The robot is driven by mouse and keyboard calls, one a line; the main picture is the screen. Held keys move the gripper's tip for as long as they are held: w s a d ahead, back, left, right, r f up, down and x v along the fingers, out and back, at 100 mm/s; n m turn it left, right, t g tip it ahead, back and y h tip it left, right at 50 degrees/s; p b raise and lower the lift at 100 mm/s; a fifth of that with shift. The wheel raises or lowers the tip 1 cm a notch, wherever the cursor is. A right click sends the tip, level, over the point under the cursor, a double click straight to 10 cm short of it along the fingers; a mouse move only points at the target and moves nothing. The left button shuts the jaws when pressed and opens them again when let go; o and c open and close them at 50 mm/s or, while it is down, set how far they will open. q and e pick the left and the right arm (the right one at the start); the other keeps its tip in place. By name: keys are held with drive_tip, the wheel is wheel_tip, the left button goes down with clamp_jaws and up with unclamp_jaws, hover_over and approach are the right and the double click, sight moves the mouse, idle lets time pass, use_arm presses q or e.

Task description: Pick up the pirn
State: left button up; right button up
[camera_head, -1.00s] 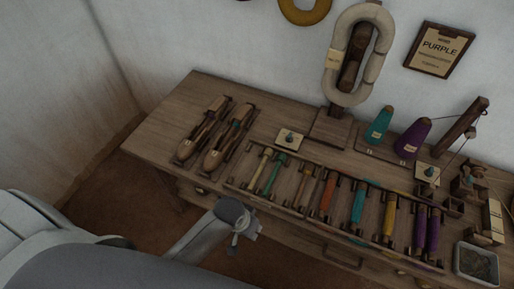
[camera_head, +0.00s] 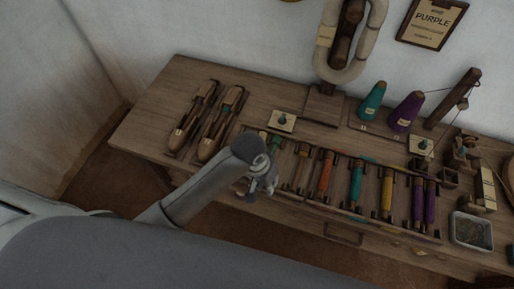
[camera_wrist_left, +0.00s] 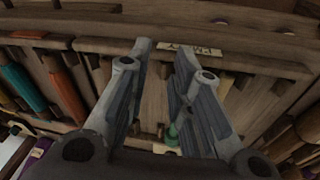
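Several pirns lie in a wooden rack on the bench in the head view: a green one (camera_head: 275,146) partly hidden by my arm, a mostly bare brown one (camera_head: 301,166), orange (camera_head: 325,173), teal (camera_head: 356,184), yellow (camera_head: 387,196) and two purple ones (camera_head: 418,204). My left gripper (camera_head: 262,187) is over the rack's left front edge. In the left wrist view its two fingers (camera_wrist_left: 165,52) are apart with nothing between the tips. The orange pirn (camera_wrist_left: 22,88) shows left of them. My right gripper is not in view.
Two wooden shuttles (camera_head: 193,118) lie left of the rack. Behind it are teal (camera_head: 371,102) and purple (camera_head: 406,112) cones and a hank on a stand (camera_head: 326,104). A grey tray (camera_head: 472,231) sits at right. A wall sign (camera_head: 432,22) reads PURPLE.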

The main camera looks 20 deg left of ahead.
use_arm(q)
drive_tip(key=shift+g+y, duration=0.3)
drive_tip(key=shift+y, duration=0.5)
drive_tip(key=w+r, duration=0.2)
drive_tip(key=w, duration=0.1)
drive_tip(key=w+r, duration=0.1)
drive_tip(key=w, duration=0.1)
drive_tip(key=shift+w+a, duration=0.1)
drive_tip(key=shift+a, duration=0.05)
drive_tip(key=w+a+r+n+y, duration=0.2)
drive_tip(key=w+a+r+y, duration=0.1)
drive_tip(key=w+a+r, duration=0.15)
drive_tip(key=shift+g, duration=0.4)
drive_tip(key=x, duration=1.1)
drive_tip(key=shift+w+d+f, duration=0.1)
drive_tip(key=shift+w+d, duration=0.2)
drive_tip(key=shift+d, duration=0.1)
drive_tip(key=shift+c, duration=0.4)
clamp_jaws()
